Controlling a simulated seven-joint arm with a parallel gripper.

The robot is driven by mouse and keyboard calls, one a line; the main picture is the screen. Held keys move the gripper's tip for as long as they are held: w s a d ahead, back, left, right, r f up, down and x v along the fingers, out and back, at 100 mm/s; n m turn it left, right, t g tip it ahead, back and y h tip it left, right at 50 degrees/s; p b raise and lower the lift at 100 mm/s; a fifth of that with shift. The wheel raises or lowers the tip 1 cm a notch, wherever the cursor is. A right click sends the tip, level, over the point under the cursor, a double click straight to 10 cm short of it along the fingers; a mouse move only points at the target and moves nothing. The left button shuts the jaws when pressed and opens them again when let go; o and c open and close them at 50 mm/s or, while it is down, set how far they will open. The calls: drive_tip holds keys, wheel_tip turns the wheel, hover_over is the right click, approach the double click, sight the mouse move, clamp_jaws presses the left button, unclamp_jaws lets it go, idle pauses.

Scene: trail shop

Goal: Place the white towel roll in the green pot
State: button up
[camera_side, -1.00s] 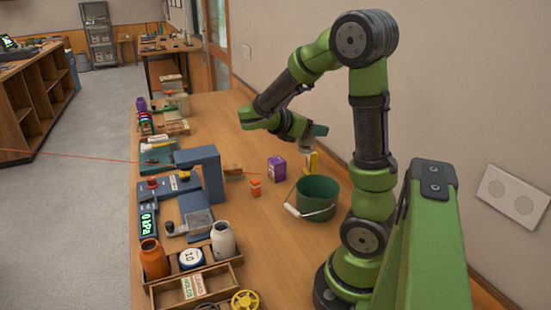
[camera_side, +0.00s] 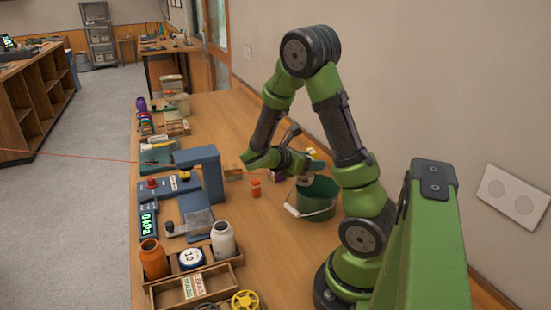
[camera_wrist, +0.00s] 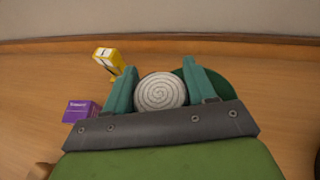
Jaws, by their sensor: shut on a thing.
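The white towel roll (camera_wrist: 160,91) shows end-on as a spiral in the wrist view, held between the two teal fingers of my gripper (camera_wrist: 160,88). My gripper is shut on it. In the side view my gripper (camera_side: 304,172) is above the far rim of the green pot, and the roll is mostly hidden there. The green pot (camera_side: 318,206) stands upright on the bench with its pale handle hanging on the left. In the wrist view part of the pot (camera_wrist: 222,78) shows behind the right finger.
A yellow bottle (camera_wrist: 108,60) and a purple box (camera_wrist: 82,110) stand beside the pot. An orange item (camera_side: 255,188) is left of it. A blue press (camera_side: 206,170) and a wooden tray (camera_side: 195,285) with jars occupy the bench's left side. The wall is close behind.

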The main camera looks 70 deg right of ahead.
drive_tip(key=shift+f, duration=0.15)
drive_tip(key=o, duration=1.1)
drive_tip(key=shift+r, duration=0.25)
drive_tip(key=w+a+r+m+t+y, duration=0.1)
drive_tip(key=a+r+m+t+y, duration=0.3)
drive_tip(key=a, duration=0.6)
drive_tip(key=w+a+r+m+t+y, duration=0.2)
drive_tip(key=a+r+m+t+y, duration=0.2)
drive_tip(key=a, duration=0.7)
drive_tip(key=w+a+r+m+t+y, duration=0.2)
drive_tip(key=a+r+m+t+y, duration=0.2)
drive_tip(key=a+m, duration=0.4)
drive_tip(key=shift+a+t+y, duration=0.9)
drive_tip(key=shift+a+t, duration=0.1)
drive_tip(key=shift+a, duration=0.2)
